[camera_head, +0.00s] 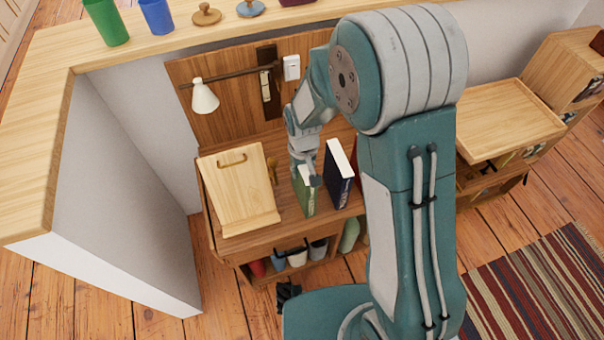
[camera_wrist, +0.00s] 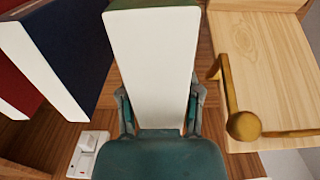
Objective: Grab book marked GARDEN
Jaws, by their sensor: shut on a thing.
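A green book (camera_head: 305,196) with white page edges stands upright on the wooden desk. Lettering on its spine is too small to read, so I cannot confirm the GARDEN mark. My gripper (camera_head: 304,176) reaches down onto its upper part. In the wrist view my gripper (camera_wrist: 158,108) has one finger on each side of the green book (camera_wrist: 154,65), closed on it. The book's pale page edges face that camera. A dark blue book (camera_head: 339,176) stands to the right, apart from the green one. It also shows in the wrist view (camera_wrist: 70,50).
A red book (camera_wrist: 22,75) stands beyond the blue one. A lamp (camera_head: 204,96) hangs behind. The shelf below holds several containers.

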